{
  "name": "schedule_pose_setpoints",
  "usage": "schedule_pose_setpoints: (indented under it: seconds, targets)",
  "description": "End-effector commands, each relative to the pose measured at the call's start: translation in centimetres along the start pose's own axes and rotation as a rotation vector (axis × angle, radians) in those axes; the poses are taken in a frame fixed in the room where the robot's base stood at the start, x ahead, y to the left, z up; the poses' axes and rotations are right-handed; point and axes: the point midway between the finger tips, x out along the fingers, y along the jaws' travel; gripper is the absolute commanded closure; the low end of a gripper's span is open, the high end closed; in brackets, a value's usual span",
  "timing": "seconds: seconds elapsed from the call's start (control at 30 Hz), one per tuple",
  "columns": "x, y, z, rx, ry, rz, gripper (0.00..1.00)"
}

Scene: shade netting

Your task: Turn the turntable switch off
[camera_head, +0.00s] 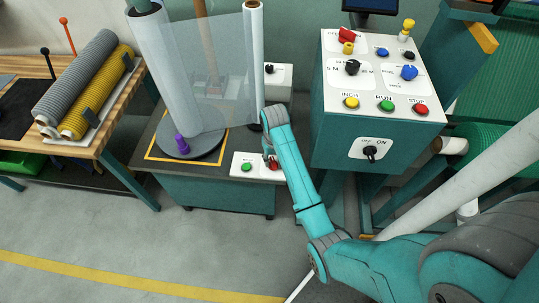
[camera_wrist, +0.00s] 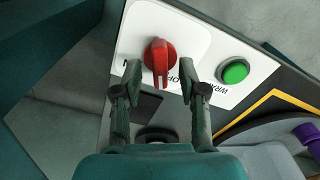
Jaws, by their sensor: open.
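The red rotary switch (camera_wrist: 160,57) sits on a white panel (camera_wrist: 205,40) in the wrist view, its handle pointing down the picture. Lettering beside it is partly hidden; part of "OFF" shows. My gripper (camera_wrist: 160,80) is open, with one finger on each side of the red handle; I cannot tell whether they touch it. In the head view my gripper (camera_head: 268,150) is over the right part of the same panel (camera_head: 240,160), and the red switch (camera_head: 274,164) is partly hidden. The grey round turntable (camera_head: 200,150) is just left of the panel.
A green button (camera_wrist: 233,71) labelled WRAP is beside the switch. A clear film roll (camera_head: 165,75) stands on the turntable, near a purple piece (camera_head: 181,144). A teal control cabinet (camera_head: 340,130) with several knobs stands close on the right. The floor in front is clear.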

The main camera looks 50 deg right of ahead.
Motion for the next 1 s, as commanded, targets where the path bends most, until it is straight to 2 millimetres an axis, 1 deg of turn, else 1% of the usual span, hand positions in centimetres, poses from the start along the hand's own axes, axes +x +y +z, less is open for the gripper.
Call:
schedule_pose_setpoints:
  seconds: [0.03, 0.13, 0.43, 0.6, 0.87, 1.0]
  targets:
    - [0.48, 0.08, 0.35, 0.000, -0.002, 0.000, 0.58]
    - [0.90, 0.14, 0.59, 0.000, -0.001, 0.000, 0.58]
    - [1.05, 0.15, 0.66, 0.000, 0.000, 0.000, 0.58]
    - [1.05, 0.15, 0.65, 0.000, 0.000, 0.000, 1.00]
    - [1.05, 0.15, 0.66, -0.021, 0.000, 0.000, 1.00]
    - [1.05, 0.15, 0.66, -0.121, -0.001, 0.000, 1.00]
